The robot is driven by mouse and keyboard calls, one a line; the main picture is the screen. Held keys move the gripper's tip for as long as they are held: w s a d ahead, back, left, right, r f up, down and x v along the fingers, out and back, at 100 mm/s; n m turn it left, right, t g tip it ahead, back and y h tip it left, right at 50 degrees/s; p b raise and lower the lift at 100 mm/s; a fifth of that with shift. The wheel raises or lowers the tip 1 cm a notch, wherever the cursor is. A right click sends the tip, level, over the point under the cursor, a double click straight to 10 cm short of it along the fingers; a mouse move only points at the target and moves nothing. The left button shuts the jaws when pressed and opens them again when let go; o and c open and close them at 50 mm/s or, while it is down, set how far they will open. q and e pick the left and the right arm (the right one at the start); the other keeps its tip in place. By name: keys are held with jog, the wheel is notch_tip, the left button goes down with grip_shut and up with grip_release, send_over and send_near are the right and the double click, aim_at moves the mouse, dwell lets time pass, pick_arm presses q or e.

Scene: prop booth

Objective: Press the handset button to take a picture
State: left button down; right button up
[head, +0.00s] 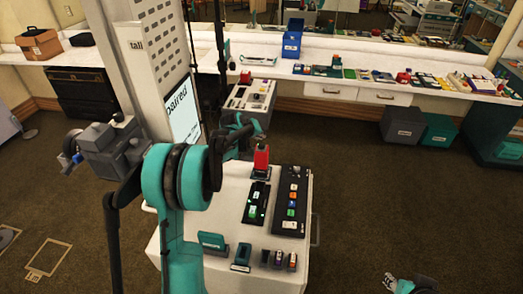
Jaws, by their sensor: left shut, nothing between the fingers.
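A white cart top (186,258) stands in front of me. On it are a dark handset-like unit (256,203) with a green button and a longer black panel (292,198) with several coloured buttons. I cannot tell which one is the handset. A red block (261,158) on a dark base stands behind them. My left gripper (243,128) is shut and empty, behind and left of the red block, apparently above the cart's back end. My own arm partly hides the cart. A grey camera-like device (108,146) is at the left. My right gripper (410,285) shows only partly at the bottom edge.
A tall pale booth column (143,70) with a lit screen (182,118) rises left of the cart. Small holders (241,254) line the cart's front. A long counter (350,78) crosses the back.

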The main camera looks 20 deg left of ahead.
aim_at(261, 146)
pick_arm(q)
jog(key=shift+f+b, duration=0.3)
jog(key=shift+f, duration=0.45)
dwell(0.8)
jog(key=shift+f, duration=0.45)
jog(key=shift+f+b, duration=0.4)
jog(key=shift+b, duration=0.15)
dwell(0.4)
jog(key=shift+r, duration=0.1)
jog(key=shift+r+p, duration=0.55)
jog(key=shift+r, duration=0.2)
jog(key=shift+r+p, duration=1.75)
jog(key=shift+r, duration=0.8)
